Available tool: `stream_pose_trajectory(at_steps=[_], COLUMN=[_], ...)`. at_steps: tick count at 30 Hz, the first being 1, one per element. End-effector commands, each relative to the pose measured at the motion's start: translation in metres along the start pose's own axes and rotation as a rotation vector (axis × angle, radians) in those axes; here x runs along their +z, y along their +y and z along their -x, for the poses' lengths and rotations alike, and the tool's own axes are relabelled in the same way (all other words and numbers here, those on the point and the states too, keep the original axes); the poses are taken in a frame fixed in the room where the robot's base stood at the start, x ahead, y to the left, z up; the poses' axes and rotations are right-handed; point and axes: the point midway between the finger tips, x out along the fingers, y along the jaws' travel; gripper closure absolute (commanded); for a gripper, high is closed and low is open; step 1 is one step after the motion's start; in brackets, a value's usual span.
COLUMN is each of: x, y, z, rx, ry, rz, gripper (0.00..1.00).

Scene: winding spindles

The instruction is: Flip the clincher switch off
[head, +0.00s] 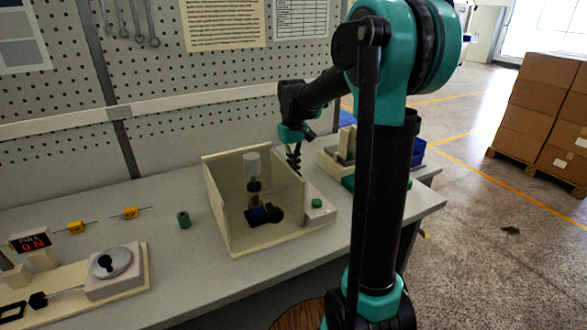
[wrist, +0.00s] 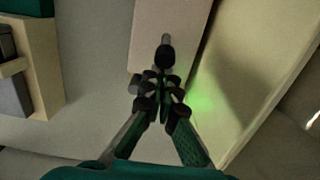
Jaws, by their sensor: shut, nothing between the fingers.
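My gripper (head: 294,160) is at the right side of the open-topped cream enclosure (head: 225,212), pointing down, its fingers shut and empty. In the wrist view the closed fingertips (wrist: 161,88) lie just below a small lever with a black knob (wrist: 165,56). The lever stands on a pale, pinkish-beige surface (wrist: 150,22); I cannot tell whether the fingers touch it. A green glow falls on the cream wall (wrist: 208,104) beside it. In the head view the lever is not visible. A pale housing with a green button (head: 317,204) stands at the enclosure's front right.
A cream tray (head: 328,160) and blue bins (head: 418,155) stand right of the gripper. The table front is mostly clear.

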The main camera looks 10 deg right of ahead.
Motion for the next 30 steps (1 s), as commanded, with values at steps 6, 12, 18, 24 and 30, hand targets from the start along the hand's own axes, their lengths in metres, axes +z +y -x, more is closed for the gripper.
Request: stream_pose_trajectory(at_steps=[6, 12, 18, 24, 30], x=[0.004, 0.006, 0.014, 0.027, 0.033], y=[0.0, 0.0, 0.0, 0.0, 0.0], z=[0.002, 0.003, 0.006, 0.009, 0.012], rx=[0.0, 0.0, 0.001, 0.0, 0.0], ry=[0.045, 0.09, 0.189, 0.357, 0.485], rz=[-0.001, -0.001, -0.001, -0.003, -0.001], gripper=[1.0, 1.0, 1.0, 1.0, 1.0])
